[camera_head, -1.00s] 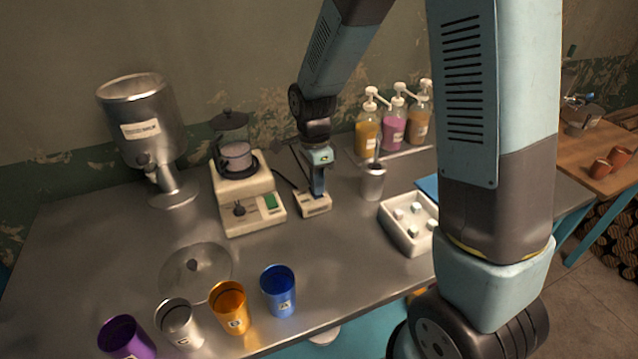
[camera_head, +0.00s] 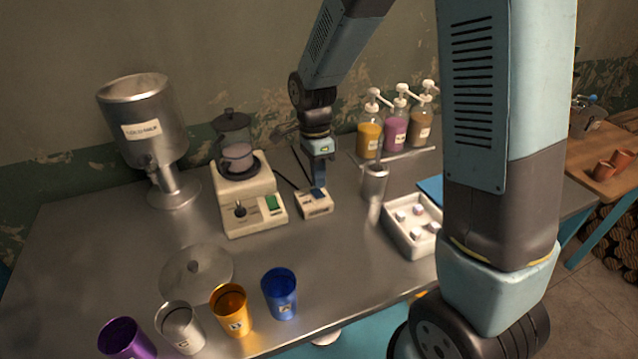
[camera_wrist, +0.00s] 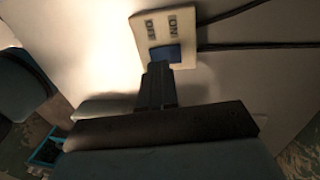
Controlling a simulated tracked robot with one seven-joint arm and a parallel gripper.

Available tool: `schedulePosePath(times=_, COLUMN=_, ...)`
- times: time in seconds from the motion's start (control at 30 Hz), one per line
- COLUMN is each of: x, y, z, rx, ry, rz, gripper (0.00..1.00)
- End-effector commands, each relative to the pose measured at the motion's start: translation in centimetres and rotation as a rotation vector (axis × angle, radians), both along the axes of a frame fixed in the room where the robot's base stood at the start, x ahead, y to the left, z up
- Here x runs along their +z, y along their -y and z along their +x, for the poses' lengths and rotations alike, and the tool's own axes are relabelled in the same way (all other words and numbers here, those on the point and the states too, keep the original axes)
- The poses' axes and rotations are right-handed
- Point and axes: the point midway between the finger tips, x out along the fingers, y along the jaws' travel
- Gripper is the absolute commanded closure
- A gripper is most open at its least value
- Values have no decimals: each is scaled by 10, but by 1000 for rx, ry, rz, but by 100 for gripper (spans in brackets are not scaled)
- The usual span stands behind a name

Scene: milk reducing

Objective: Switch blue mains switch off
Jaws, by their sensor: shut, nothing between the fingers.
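The mains switch is a small white box (camera_head: 314,207) on the metal table, right of the cream hotplate unit. In the wrist view the box (camera_wrist: 143,35) shows OFF and ON labels beside a blue rocker (camera_wrist: 172,54). My gripper (camera_head: 318,182) points down at the box from above, fingers shut and empty. In the wrist view the fingertips (camera_wrist: 158,68) overlap the left part of the rocker, on the OFF label's side. They hide part of it. I cannot tell whether they touch it or which way it is tipped.
The cream hotplate unit (camera_head: 250,205) with a green switch stands close left. A metal cup (camera_head: 374,182), pump bottles (camera_head: 396,130) and a white tray (camera_head: 402,232) are to the right. Coloured cups (camera_head: 280,292) line the front. Cables run behind the box.

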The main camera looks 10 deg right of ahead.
Motion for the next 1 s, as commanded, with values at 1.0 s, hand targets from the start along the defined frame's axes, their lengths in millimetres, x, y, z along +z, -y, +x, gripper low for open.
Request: schedulePosePath(times=1.0, x=117, y=-1, z=10, rx=-4, ry=6, rz=2, gripper=100)
